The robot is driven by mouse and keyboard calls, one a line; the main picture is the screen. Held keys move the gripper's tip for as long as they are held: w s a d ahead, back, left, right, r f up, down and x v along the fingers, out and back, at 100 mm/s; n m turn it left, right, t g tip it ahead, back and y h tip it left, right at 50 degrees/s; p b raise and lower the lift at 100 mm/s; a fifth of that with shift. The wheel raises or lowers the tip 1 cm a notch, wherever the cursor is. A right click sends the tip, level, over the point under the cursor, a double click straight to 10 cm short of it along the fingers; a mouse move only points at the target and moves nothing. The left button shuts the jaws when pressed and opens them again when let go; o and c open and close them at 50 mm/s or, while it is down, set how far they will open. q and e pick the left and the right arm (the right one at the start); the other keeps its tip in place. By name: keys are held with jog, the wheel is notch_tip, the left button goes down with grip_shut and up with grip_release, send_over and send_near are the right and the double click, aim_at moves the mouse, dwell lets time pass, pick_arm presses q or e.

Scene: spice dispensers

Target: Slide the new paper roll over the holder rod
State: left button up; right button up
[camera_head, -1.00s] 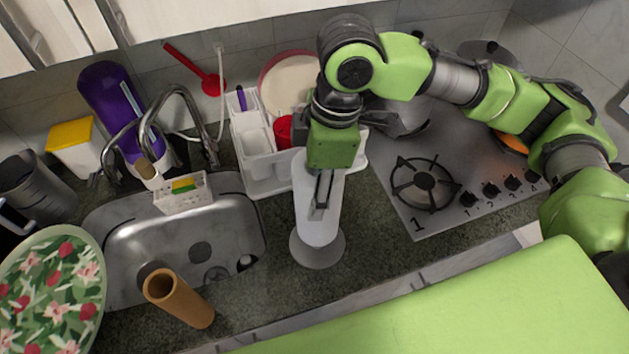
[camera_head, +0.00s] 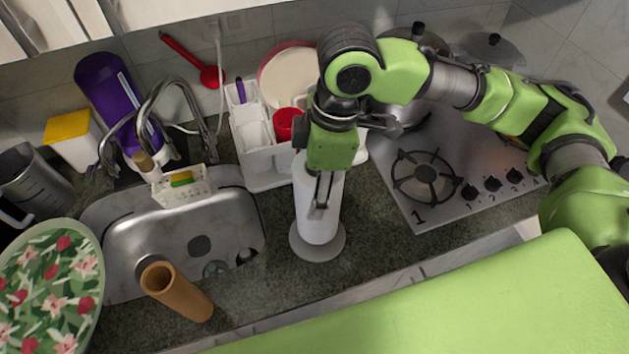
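The white paper roll (camera_head: 312,222) stands close to upright over the round grey base of the holder (camera_head: 318,254), near the counter's front edge. The holder's rod is hidden, and I cannot tell whether the roll's lower end touches the base. My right gripper (camera_head: 321,200) comes down over the roll's top. One finger lies against the roll's front side and the other is hidden; it appears shut on the roll. My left gripper is not in view. A brown cardboard tube (camera_head: 180,292) stands tilted in the picture at the sink's front edge.
The sink (camera_head: 225,215) is left of the holder, and a white rack (camera_head: 262,165) stands close behind it. The gas hob (camera_head: 455,165) is to the right, with pots behind. A floral plate (camera_head: 45,290) is at far left. Counter between roll and hob is clear.

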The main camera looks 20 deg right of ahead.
jog(key=shift+f+b, duration=0.8)
jog(key=shift+f, duration=1.3)
jog(key=o, duration=1.3)
jog(key=shift+c, duration=0.2)
jog(key=shift+f, duration=0.1)
